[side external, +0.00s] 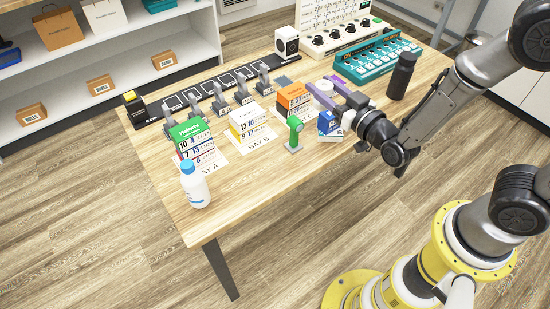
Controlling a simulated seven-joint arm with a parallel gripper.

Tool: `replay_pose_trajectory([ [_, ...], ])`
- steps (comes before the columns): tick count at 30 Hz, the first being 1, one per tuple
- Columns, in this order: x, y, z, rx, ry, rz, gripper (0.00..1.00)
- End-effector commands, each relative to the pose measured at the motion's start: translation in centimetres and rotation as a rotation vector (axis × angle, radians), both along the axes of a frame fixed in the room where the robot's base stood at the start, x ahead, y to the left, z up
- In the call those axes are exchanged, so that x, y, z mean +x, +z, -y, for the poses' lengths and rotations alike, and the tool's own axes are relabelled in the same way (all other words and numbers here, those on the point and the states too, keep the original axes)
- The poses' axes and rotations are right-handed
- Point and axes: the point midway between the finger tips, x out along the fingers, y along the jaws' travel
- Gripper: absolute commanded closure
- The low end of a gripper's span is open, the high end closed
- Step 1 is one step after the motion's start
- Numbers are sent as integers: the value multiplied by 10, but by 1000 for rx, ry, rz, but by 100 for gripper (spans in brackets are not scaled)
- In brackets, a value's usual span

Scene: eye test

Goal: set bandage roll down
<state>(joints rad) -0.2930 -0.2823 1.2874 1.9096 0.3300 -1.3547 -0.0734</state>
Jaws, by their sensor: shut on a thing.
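My gripper (327,91) has purple fingers and reaches in from the right over the back right part of the wooden table. It is shut on a small white round thing, which looks like the bandage roll (325,86). The fingers hide part of the roll. I cannot tell whether the roll touches the table or is held just above it. The orange and white stack (294,99) at bay C is just left of the fingers.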

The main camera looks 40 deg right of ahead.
Motion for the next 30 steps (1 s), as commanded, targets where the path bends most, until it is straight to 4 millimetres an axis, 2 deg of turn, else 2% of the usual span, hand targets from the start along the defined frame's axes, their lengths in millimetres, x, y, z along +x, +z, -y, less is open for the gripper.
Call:
replay_pose_trajectory([
  [1, -14, -9, -18, -3, 82, -7, 100],
  [3, -32, -19, -39, -2, 184, -7, 100],
  [6, -57, -31, -64, -1, 306, -6, 100],
  [12, -89, -49, -88, 1, 433, -2, 100],
  [24, -92, -52, -94, 1, 450, 2, 100],
  [26, -89, -54, -95, 0, 449, 1, 100],
  [30, -71, -63, -103, 0, 449, 2, 100],
])
